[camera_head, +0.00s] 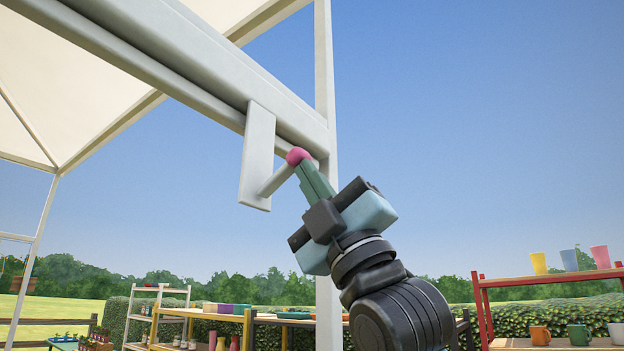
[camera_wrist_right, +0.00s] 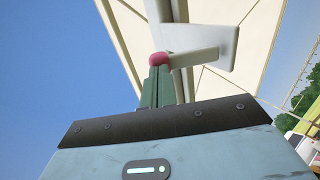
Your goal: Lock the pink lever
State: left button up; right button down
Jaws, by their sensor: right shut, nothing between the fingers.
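The pink lever is a white bar with a pink round knob (camera_head: 298,156) at its end, set on a flat white plate (camera_head: 257,155) under the white canopy beam. In the head view the bar slants up to the right from the plate to the knob. My right gripper (camera_head: 303,166) is shut and empty, with its green fingertips right at the knob from below. In the right wrist view the fingertips (camera_wrist_right: 158,70) lie just under the knob (camera_wrist_right: 159,59). Whether they touch it I cannot tell. My left gripper is in neither view.
A white canopy beam (camera_head: 190,62) runs down to a white post (camera_head: 325,75) beside the lever. Open sky lies to the right. Below stand a red shelf (camera_head: 482,310) with pots and cups and a yellow-framed table (camera_head: 200,316).

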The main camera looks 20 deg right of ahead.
aim_at(304, 149)
jog(key=r+g+h, duration=0.3)
jog(key=r+g, duration=0.1)
jog(key=shift+w+a+r, duration=0.1)
jog(key=shift+w, duration=0.15)
jog(key=shift+w+a+r+g+h, duration=0.3)
jog(key=shift+r+g+h, duration=0.25)
jog(key=shift+g+h, duration=0.3)
jog(key=shift+w+a+r, duration=0.15)
jog(key=shift+w+a, duration=0.05)
jog(key=shift+w+a+r, duration=0.25)
jog(key=shift+w+r, duration=0.05)
jog(key=shift+r, duration=0.05)
jog(key=shift+s, duration=0.1)
